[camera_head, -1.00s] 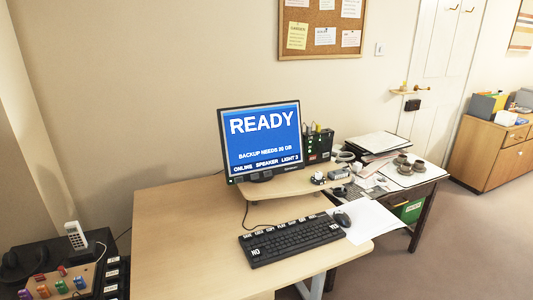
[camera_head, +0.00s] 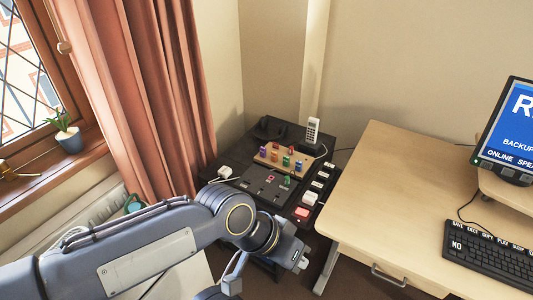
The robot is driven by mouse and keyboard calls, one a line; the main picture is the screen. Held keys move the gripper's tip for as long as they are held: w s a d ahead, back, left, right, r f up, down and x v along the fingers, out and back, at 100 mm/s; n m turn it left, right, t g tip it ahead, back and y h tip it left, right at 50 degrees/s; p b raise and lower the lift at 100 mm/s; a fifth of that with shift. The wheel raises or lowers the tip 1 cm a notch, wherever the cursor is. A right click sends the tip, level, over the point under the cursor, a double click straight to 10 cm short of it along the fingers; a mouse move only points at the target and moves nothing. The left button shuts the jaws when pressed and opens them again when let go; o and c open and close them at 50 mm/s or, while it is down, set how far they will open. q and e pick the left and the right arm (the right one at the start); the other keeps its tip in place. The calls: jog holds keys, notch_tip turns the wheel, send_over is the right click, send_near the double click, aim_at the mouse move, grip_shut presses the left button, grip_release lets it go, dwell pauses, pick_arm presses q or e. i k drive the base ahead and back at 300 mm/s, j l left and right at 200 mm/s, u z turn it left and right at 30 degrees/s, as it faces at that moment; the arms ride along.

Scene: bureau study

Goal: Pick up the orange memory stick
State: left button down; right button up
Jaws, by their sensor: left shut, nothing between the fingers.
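The orange memory stick (camera_head: 274,156) stands in a light wooden board (camera_head: 258,160) on the dark corner table. It is in a row with a purple stick (camera_head: 263,151) and green ones. My left arm comes in from the lower left. My left gripper (camera_head: 302,263) is shut and empty, in front of the dark table and nearer to me than the board, well apart from the orange stick. My right gripper is out of view.
A white phone (camera_head: 312,130) stands behind the board. A row of black switches and a red-and-white block (camera_head: 303,213) lie along the table's right side. The wooden desk (camera_head: 385,190) with monitor and keyboard is at right. Curtains and a window are at left.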

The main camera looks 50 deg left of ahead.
aim_at(274, 154)
jog(key=i+j+u, duration=0.1)
jog(key=u, duration=0.3)
jog(key=i+j+u, duration=0.15)
jog(key=u, duration=0.2)
jog(key=i+u, duration=0.1)
jog(key=u, duration=0.3)
jog(key=i+j+u, duration=0.1)
jog(key=u, duration=0.3)
jog(key=i, duration=0.45)
jog(key=l, duration=0.05)
